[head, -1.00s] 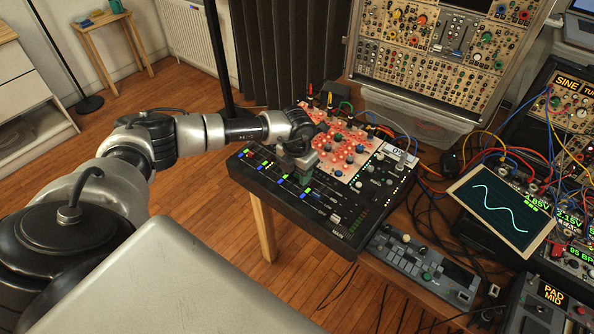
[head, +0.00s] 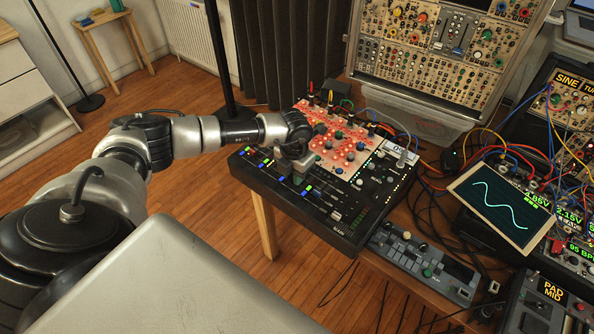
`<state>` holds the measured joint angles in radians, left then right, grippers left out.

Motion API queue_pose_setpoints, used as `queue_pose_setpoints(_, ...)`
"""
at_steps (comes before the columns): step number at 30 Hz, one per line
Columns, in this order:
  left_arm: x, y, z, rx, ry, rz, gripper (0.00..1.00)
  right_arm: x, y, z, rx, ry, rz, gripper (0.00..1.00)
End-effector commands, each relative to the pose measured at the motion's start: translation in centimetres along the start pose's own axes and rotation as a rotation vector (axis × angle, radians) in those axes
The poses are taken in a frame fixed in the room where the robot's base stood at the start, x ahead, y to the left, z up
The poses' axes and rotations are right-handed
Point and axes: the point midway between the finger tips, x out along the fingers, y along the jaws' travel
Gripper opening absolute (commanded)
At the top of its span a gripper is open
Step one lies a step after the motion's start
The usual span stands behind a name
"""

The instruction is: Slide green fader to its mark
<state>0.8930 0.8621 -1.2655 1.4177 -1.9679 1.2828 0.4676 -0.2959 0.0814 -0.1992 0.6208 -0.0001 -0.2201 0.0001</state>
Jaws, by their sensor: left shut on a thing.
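The black mixer (head: 262,188) sits at the table's left edge, with a row of faders bearing blue, green and white caps. My left gripper (head: 294,173) is down over the middle of this row, shut on a fader cap. The fingers hide that cap, so its green colour and its mark cannot be made out. Other small blue and green caps show beside the fingers, and a white cap (head: 336,215) stands to the right. My right gripper is not in view.
Red-lit knobs (head: 345,150) and patch cables stand just behind the gripper. A modular rack (head: 440,45) rises at the back. A tilted screen (head: 502,208) with a wave and a small grey keyboard unit (head: 420,262) lie to the right. Open floor (head: 190,205) is on the left.

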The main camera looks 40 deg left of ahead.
Motion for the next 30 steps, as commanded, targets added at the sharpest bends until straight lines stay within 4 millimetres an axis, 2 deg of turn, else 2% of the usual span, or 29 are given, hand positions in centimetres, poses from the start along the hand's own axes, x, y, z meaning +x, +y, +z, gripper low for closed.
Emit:
queue_pose_setpoints(3, 0.0, 0.0, -2.2, 0.002, 0.010, 0.001, 0.00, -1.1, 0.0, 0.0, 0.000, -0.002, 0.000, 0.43)
queue_pose_setpoints(6, 0.1, 0.0, -3.1, 0.001, 0.008, 0.001, 0.00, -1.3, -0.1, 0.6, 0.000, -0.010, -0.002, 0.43)
queue_pose_setpoints(9, 0.2, 0.0, -3.3, 0.000, 0.009, 0.002, 0.00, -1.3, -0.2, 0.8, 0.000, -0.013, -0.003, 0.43)
queue_pose_setpoints(15, 0.3, 0.0, -3.3, 0.000, 0.010, 0.002, 0.00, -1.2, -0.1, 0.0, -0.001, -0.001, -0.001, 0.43)
queue_pose_setpoints(16, 0.3, 0.0, -3.3, 0.000, 0.010, 0.002, 0.27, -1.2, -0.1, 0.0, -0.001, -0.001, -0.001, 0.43)
queue_pose_setpoints(20, 0.3, 0.0, -3.2, 0.000, 0.008, 0.001, 0.46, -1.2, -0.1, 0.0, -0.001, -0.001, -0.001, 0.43)
queue_pose_setpoints(21, 0.3, 0.0, -3.2, 0.000, 0.008, 0.001, 0.49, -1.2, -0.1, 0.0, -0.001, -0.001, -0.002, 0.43)
queue_pose_setpoints(30, -0.1, 0.0, -3.1, 0.000, 0.005, 0.001, 0.49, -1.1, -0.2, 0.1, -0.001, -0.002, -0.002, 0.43)
